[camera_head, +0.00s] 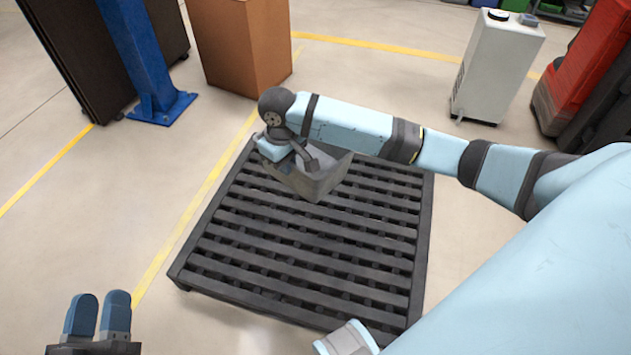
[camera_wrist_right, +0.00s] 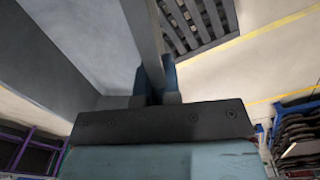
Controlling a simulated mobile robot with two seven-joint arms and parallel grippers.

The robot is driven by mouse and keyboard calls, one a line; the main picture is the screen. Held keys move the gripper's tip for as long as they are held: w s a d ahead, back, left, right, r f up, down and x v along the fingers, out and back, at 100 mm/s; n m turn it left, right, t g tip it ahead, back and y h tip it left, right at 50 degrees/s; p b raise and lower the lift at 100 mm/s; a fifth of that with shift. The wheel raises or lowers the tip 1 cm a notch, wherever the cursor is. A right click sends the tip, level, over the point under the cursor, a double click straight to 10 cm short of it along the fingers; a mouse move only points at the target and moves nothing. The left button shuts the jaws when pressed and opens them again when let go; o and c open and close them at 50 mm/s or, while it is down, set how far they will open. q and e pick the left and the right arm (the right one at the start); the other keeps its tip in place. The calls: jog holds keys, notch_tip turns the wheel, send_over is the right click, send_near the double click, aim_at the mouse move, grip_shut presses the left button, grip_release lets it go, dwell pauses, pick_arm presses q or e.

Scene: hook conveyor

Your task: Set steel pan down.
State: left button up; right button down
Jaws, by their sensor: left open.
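The steel pan (camera_head: 318,180) is a grey, open, box-like container, tilted over the far part of the black slatted pallet (camera_head: 290,283). I cannot tell whether its underside touches the slats. My right gripper (camera_head: 297,150) is at the pan's far left side, partly hidden by its own arm. In the right wrist view, the blue fingers (camera_wrist_right: 157,88) are closed on a thin grey wall or bar of the pan (camera_wrist_right: 75,45). My left gripper (camera_head: 98,312) is open and empty at the bottom left, apart from the pallet.
A brown box (camera_head: 238,45) and a blue post (camera_head: 145,60) stand behind, at the left. A white cabinet (camera_head: 495,68) and a red machine (camera_head: 588,70) stand at the back right. The near pallet slats are bare. Yellow lines mark the open floor.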

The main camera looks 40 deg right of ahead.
jog(key=s+d+f+n+p, duration=0.1)
jog(key=s+d+f+n, duration=0.2)
jog(key=s+f+n, duration=0.35)
jog(key=s+d+f+n+t, duration=0.1)
jog(key=s+d+f+n, duration=0.2)
jog(key=s+f, duration=0.5)
jog(key=s+d+f+n+p, duration=0.1)
jog(key=s+d+f+n, duration=0.3)
jog(key=f, duration=0.5)
jog(key=f+b, duration=0.3)
jog(key=f, duration=0.3)
jog(key=s+a+f+b, duration=0.1)
jog(key=f+b, duration=0.2)
jog(key=f, duration=0.4)
jog(key=f+b, duration=0.4)
jog(key=f, duration=0.3)
jog(key=shift+s+a+f, duration=0.15)
jog(key=shift+s+a, duration=0.1)
jog(key=shift+s, duration=0.05)
pick_arm(q)
notch_tip(320, 180, down, 9)
jog(key=w+m+g, duration=0.1)
jog(key=g, duration=0.2)
jog(key=shift+w+d+m, duration=0.3)
jog(key=shift+d, duration=0.05)
jog(key=shift+r, duration=0.1)
